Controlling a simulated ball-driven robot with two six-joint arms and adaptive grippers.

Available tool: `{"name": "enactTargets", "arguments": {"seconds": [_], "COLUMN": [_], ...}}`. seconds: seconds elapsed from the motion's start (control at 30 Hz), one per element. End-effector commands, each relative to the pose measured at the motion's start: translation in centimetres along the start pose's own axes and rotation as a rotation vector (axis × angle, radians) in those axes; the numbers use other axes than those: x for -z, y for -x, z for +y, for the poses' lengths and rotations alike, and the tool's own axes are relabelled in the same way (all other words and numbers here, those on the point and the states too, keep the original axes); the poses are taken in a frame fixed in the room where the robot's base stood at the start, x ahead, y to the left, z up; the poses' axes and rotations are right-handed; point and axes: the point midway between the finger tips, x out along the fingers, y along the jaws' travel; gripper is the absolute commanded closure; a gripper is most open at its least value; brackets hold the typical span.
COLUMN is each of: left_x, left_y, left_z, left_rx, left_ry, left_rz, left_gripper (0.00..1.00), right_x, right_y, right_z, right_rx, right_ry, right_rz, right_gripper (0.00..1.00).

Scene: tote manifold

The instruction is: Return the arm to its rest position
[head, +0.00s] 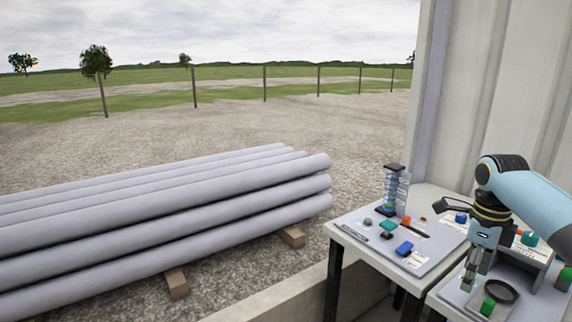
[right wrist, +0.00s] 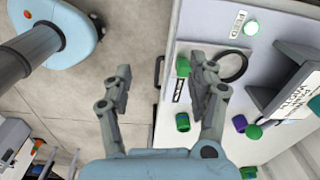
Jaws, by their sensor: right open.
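My right arm (head: 535,205) comes in from the right in the head view and bends down at a black joint. My right gripper (head: 469,280) points down over the near edge of the right table, left of a green fitting (head: 488,306) and a black ring (head: 501,291). In the right wrist view the gripper (right wrist: 160,68) has its fingers spread wide, with nothing held between them. The panel's edge and the floor show behind the fingers. My left gripper is in neither view.
A sign stand (right wrist: 285,95) is on the right panel. Grey pipes (head: 160,215) lie outside. Floor (right wrist: 120,45) is open left of the panel.

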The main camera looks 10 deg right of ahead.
Motion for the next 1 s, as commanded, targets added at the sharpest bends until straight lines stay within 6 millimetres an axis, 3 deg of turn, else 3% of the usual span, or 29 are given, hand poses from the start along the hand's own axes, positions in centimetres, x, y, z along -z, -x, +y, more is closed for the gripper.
{"name": "enactTargets", "arguments": {"seconds": [0.27,0.53,0.67,0.77,1.0], "left_x": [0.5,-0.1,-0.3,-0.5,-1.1], "left_y": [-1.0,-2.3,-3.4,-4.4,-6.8], "left_z": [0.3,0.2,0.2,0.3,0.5], "left_rx": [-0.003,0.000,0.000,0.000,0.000], "left_ry": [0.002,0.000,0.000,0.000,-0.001], "left_rz": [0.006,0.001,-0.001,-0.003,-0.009], "left_gripper": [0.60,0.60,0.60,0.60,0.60], "right_x": [1.9,5.7,8.8,12.2,21.4], "right_y": [-4.7,-12.2,-18.2,-24.0,-36.3], "right_z": [2.9,8.0,12.0,16.0,26.4], "right_rx": [-0.056,-0.149,-0.198,-0.238,-0.303], "right_ry": [0.008,0.015,0.061,0.158,0.568], "right_rz": [0.050,0.139,0.186,0.215,0.214], "right_gripper": [0.41,0.41,0.41,0.41,0.41]}}
